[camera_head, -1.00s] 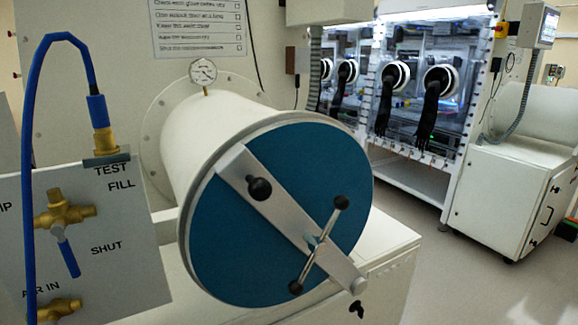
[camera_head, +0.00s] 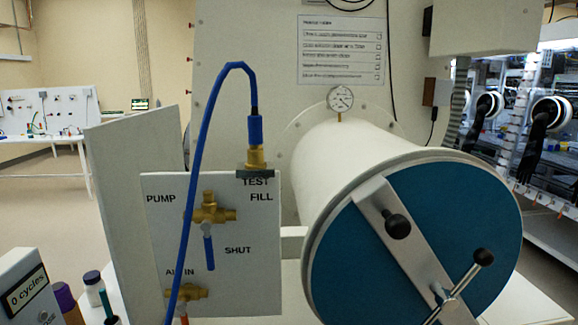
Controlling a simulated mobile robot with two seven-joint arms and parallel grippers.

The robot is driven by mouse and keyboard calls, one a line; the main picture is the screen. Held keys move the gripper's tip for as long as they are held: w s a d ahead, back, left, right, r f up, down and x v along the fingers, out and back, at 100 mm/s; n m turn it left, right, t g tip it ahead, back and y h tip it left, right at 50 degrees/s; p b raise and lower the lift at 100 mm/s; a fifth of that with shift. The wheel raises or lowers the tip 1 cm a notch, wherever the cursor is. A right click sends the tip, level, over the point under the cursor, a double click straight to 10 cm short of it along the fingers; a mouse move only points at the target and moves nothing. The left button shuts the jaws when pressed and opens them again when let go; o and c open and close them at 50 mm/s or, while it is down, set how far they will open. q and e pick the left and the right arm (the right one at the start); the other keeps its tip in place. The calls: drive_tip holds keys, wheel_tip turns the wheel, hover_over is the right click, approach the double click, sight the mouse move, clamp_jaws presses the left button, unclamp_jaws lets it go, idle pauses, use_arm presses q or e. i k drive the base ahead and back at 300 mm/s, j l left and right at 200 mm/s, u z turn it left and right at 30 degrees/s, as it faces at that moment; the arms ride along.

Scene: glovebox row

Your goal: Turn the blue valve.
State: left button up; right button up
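The blue valve is a brass valve body with a blue lever handle (camera_head: 209,252) on the white panel (camera_head: 262,285) left of centre. The lever hangs nearly straight down, its lower end left of the SHUT label. The labels PUMP, TEST and FILL stand above it on the panel. A blue hose (camera_head: 191,200) loops from a brass fitting at the panel's top edge down past the left of the lever. A second brass valve (camera_head: 187,293) sits lower, by a partly covered AIR IN label, with a red part below it. Neither of my grippers is in view.
The white cylindrical chamber with its blue door (camera_head: 450,225), bar and knobs juts out at the right, near the panel. A display box (camera_head: 28,290) and several bottles (camera_head: 93,288) stand at the lower left. A white table (camera_head: 45,145) is far left.

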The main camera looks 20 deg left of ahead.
sight(206, 225)
drive_tip(key=u, duration=1.35)
